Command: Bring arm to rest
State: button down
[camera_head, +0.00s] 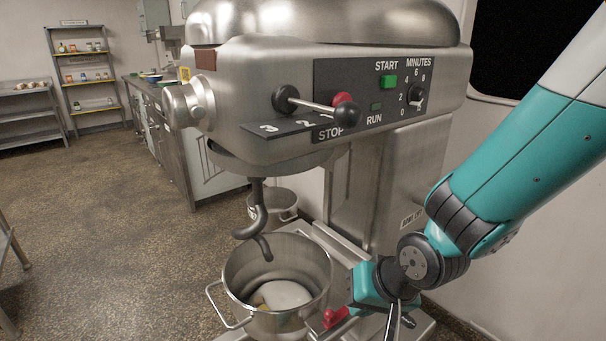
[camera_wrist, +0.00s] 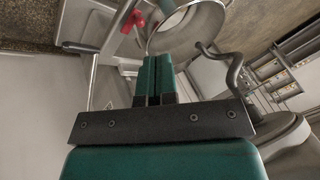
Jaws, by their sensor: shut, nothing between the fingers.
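My arm comes in from the right in the head view, bent low in front of the mixer (camera_head: 405,190). My gripper (camera_wrist: 155,62) shows in the wrist view with its two green fingers together and nothing between them. In the head view the lower wrist parts are beside the mixing bowl (camera_head: 240,268), to its right, close to a red handle (camera_head: 333,317). The fingertips are hard to make out there. The bowl holds pale dough or flour (camera_head: 282,294). The dough hook (camera_head: 259,215) hangs above the bowl, apart from its contents.
A counter (camera_head: 180,140) and shelves (camera_head: 85,75) are at the back left. The floor (camera_head: 110,230) at left is open.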

jog(key=s+d+r+n+g+p, duration=0.2)
jog(key=s+r+n, duration=0.1)
jog(key=s+r, duration=0.4)
jog(key=s+d+r+n+g+p, duration=0.2)
jog(key=s+r, duration=0.6)
jog(key=r, duration=0.6)
jog(key=shift+d+r+n+p, duration=0.25)
jog(key=shift+d+n+p, duration=0.4)
jog(key=shift+n, duration=0.55)
jog(key=shift+s+a, duration=0.1)
